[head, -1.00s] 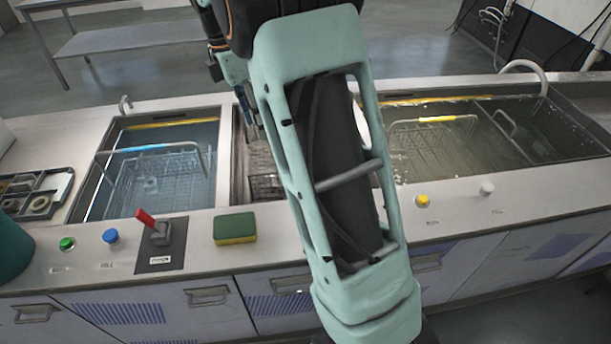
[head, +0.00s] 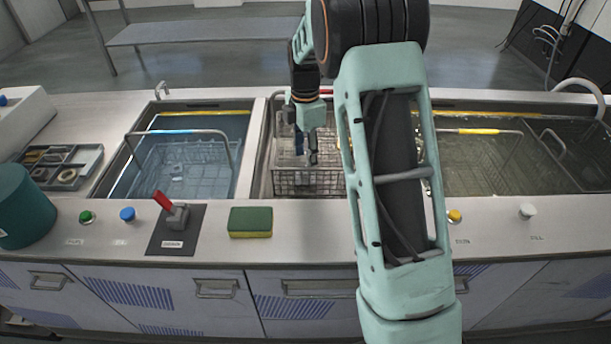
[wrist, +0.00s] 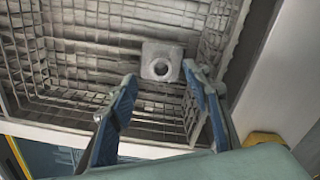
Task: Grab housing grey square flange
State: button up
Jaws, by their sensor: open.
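The grey square flange housing (wrist: 162,62) lies in a wire basket (wrist: 75,105) in the wrist view. In the head view my gripper (head: 307,155) points down over the wire basket (head: 300,188) in the middle tank. I cannot make out the housing there.
The left tank (head: 247,150) holds blue water and a basket with a small pale part (head: 177,172). The right tank (head: 590,190) has murky water. A sponge (head: 250,222), a red lever (head: 163,200) and a parts tray (head: 88,160) are on the counter.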

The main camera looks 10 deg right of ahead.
notch_tip(320, 180, down, 4)
jog(key=shift+s+f, duration=0.1)
jog(key=shift+f, duration=0.15)
jog(key=shift+c, duration=0.4)
jog(key=shift+r, duration=0.1)
grip_shut()
